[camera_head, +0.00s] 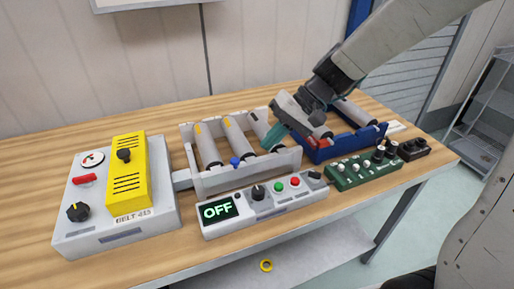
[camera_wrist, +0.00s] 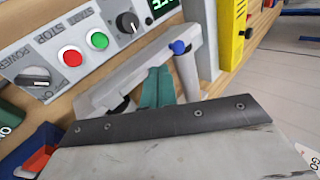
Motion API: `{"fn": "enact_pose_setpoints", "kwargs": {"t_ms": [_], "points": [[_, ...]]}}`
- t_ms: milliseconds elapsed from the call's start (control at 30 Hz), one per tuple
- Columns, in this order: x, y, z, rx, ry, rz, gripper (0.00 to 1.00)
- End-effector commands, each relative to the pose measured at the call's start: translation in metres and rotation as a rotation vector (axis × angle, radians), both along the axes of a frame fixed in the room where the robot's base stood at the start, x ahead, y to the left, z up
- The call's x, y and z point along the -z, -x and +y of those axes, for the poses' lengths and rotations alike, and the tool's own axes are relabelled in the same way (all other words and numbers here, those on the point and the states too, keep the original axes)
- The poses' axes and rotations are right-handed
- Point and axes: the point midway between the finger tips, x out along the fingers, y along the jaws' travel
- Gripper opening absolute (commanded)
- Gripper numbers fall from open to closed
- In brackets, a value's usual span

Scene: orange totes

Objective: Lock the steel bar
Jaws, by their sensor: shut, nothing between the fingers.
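A light grey rail (camera_head: 245,176) runs along the front of the roller conveyor; it looks like the steel bar, though I cannot be sure. A blue knob (camera_head: 235,162) sits on its left part. In the wrist view the grey bar (camera_wrist: 128,72) slants across the middle, with the blue knob (camera_wrist: 178,47) near its upper right end. My gripper (camera_head: 272,139) has teal fingers, shut and empty, above the right part of the conveyor. The fingertips (camera_wrist: 157,72) appear in front of the bar in the wrist view, apart from the knob. Contact with the bar cannot be told.
A control panel (camera_head: 263,206) reading OFF stands in front of the rail. The BELT 415 box (camera_head: 150,225) with a yellow cover (camera_head: 128,180) is left. A blue frame (camera_head: 335,152) and a green board (camera_head: 365,170) are right. A yellow ring (camera_head: 266,265) lies below.

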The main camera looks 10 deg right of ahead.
Motion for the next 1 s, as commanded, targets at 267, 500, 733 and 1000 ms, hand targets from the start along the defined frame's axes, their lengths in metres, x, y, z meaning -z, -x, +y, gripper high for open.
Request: {"fn": "enact_pose_setpoints", "kwargs": {"t_ms": [267,500,733,1000], "points": [[-0.044,-0.003,-0.038,0.002,0.001,-0.002,0.00],[-0.057,-0.003,-0.049,0.000,0.001,0.000,0.00],[-0.058,-0.003,-0.050,-0.001,0.001,0.001,0.00],[-0.058,-0.003,-0.049,0.009,0.001,0.009,0.00]]}}
